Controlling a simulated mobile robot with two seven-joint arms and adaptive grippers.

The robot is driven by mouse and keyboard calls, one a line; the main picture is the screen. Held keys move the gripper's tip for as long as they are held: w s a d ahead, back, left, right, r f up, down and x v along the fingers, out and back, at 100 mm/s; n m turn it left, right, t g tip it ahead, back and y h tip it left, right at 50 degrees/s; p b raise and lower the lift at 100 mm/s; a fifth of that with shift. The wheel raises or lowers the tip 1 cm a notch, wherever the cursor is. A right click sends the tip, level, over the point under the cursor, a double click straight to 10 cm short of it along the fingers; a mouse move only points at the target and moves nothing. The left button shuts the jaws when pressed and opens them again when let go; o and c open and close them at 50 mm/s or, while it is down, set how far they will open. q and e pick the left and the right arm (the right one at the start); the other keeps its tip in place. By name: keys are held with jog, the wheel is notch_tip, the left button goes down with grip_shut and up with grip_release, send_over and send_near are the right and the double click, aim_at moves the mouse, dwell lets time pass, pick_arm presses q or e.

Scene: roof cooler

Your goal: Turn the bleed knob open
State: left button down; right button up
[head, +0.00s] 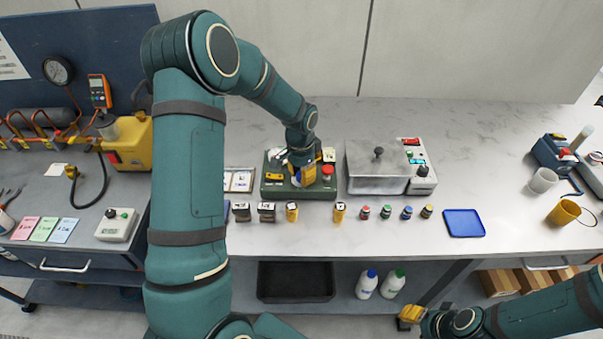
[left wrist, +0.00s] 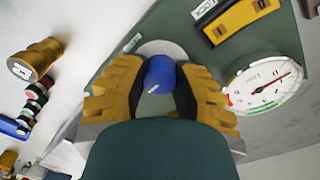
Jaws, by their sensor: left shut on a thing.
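A blue knob (left wrist: 161,76) with a short white mark on its face sits on a green panel (left wrist: 180,28) in the left wrist view; the mark points to the lower left. My left gripper (left wrist: 160,88) is shut on the knob, with a yellow finger on each side of it. In the head view my left gripper (head: 301,172) is over the green unit (head: 318,193) on the bench and hides most of the knob. My right gripper (head: 410,316) is at the lower right, low in front of the bench; its jaws are too small to read.
A white dial gauge (left wrist: 264,85) is right of the knob, beside a yellow label block (left wrist: 235,18). A red button (head: 327,170) stands on the unit's right side. A grey lidded box (head: 375,168) stands to the right. Several small jars and a blue tray (head: 463,223) line the front.

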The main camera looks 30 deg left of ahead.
aim_at(300, 172)
dwell(0.5)
pick_arm(q)
jog(key=c, duration=0.6)
grip_release()
jog(key=shift+c, duration=0.2)
notch_tip(300, 172, up, 12)
jog(key=shift+w+a, duration=0.15)
jog(key=shift+a, duration=0.1)
